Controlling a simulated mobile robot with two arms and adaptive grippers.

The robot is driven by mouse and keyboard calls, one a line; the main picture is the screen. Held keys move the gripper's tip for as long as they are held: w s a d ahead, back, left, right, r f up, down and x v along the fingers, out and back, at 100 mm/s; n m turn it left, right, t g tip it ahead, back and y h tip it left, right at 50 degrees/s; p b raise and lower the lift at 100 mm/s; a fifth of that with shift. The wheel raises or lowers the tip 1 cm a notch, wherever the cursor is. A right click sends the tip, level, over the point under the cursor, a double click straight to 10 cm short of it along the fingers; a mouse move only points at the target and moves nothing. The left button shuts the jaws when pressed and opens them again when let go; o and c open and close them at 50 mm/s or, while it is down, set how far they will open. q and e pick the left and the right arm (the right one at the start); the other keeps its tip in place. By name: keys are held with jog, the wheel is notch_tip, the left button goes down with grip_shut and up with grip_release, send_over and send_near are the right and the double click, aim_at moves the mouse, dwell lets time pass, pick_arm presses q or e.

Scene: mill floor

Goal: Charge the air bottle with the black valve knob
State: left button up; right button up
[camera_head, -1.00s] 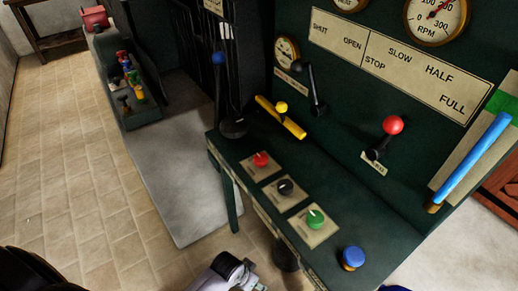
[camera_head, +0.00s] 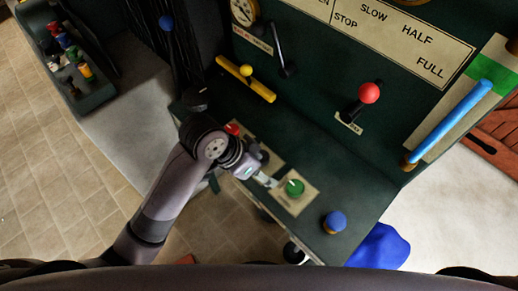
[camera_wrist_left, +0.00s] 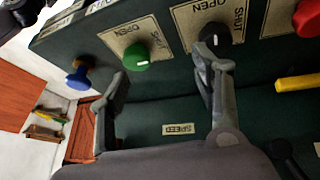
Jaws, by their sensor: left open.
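The black valve knob (camera_head: 263,157) sits on the green console between a red knob (camera_head: 232,130) and a green knob (camera_head: 294,188). In the head view my left forearm and gripper partly cover it. My left gripper (camera_head: 268,180) is open and empty over the console, beside the black and green knobs. In the left wrist view my left gripper (camera_wrist_left: 160,65) has its fingers spread; one fingertip overlaps the black knob (camera_wrist_left: 212,36). The green knob (camera_wrist_left: 136,56) shows between the fingers. I cannot tell whether anything touches. My right gripper and the air bottle are not visible.
A blue cloth-like thing (camera_head: 381,248) lies beyond.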

pick_arm(q)
notch_tip(320, 180, up, 2)
jog(key=w+d+m, duration=0.2)
notch_tip(320, 180, up, 8)
jog(key=m+g+y, duration=0.2)
jog(key=m+y, duration=0.3)
send_over(262, 154)
jog(key=f, duration=0.5)
jog(key=f+p, duration=0.1)
jog(key=f, duration=0.5)
jog(key=f+p, duration=0.1)
jog(key=f, duration=0.5)
jog(key=shift+s, duration=0.35)
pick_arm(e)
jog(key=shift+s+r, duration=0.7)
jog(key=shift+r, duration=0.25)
pick_arm(q)
jog(key=shift+c, duration=0.6)
jog(key=shift+a, duration=0.1)
jog(key=c, duration=1.1)
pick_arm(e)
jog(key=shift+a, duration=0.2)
